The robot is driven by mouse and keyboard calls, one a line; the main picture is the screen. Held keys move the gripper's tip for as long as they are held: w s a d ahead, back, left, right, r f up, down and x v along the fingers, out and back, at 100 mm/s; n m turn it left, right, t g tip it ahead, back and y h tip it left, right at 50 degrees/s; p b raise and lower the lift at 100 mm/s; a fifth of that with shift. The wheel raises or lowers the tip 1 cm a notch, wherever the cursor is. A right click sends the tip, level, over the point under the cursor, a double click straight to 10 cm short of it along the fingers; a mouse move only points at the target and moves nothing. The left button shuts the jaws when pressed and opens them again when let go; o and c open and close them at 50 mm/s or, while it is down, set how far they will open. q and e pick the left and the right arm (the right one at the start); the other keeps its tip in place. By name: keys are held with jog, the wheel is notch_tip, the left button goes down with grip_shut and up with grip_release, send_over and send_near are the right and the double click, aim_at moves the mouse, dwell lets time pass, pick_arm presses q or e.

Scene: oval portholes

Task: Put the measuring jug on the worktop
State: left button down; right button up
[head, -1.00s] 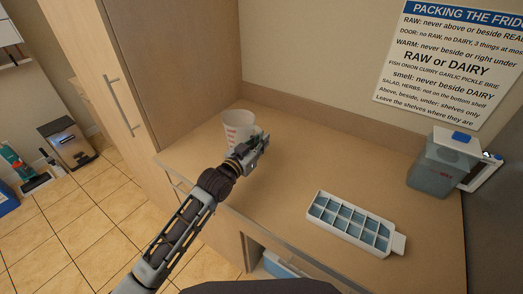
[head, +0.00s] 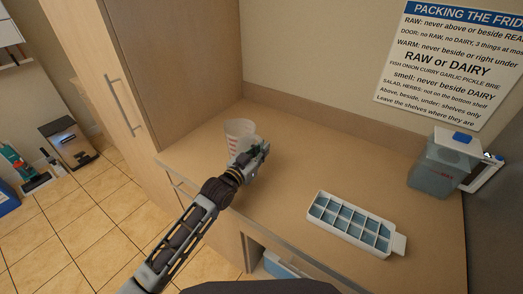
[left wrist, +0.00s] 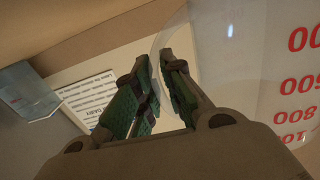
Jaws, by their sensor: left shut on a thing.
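The measuring jug (head: 239,128) is a translucent cup with red markings, upright at the back left of the worktop (head: 300,150). My left gripper (head: 247,154) is at its near right side and shut on it. In the left wrist view, the jug (left wrist: 260,70) fills the right side with its red numbers, and its wall runs in between the green-padded fingers of the gripper (left wrist: 155,90). The jug's lower part is partly hidden by the gripper, so I cannot tell if its base touches the worktop. My right gripper is not in view.
A white tray with blue compartments (head: 350,224) lies at the worktop's front right. A grey-blue lidded container (head: 440,168) stands at the back right. A tall wooden cabinet (head: 180,70) borders the left. The worktop's middle is clear.

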pick_arm(q)
jog(key=shift+f, duration=0.1)
jog(key=c, duration=1.5)
grip_release()
jog(key=shift+s+a, duration=0.35)
jog(key=shift+s, duration=0.1)
jog(key=v, duration=0.7)
jog(key=shift+s+a, duration=0.2)
jog(key=shift+s, duration=0.05)
jog(key=shift+s+a, duration=0.4)
jog(key=shift+s, duration=0.2)
jog(key=shift+s+a+b, duration=0.3)
jog(key=shift+s+a, duration=0.05)
jog(key=shift+s, duration=0.1)
jog(key=shift+s+a, duration=0.15)
jog(key=shift+s, duration=0.05)
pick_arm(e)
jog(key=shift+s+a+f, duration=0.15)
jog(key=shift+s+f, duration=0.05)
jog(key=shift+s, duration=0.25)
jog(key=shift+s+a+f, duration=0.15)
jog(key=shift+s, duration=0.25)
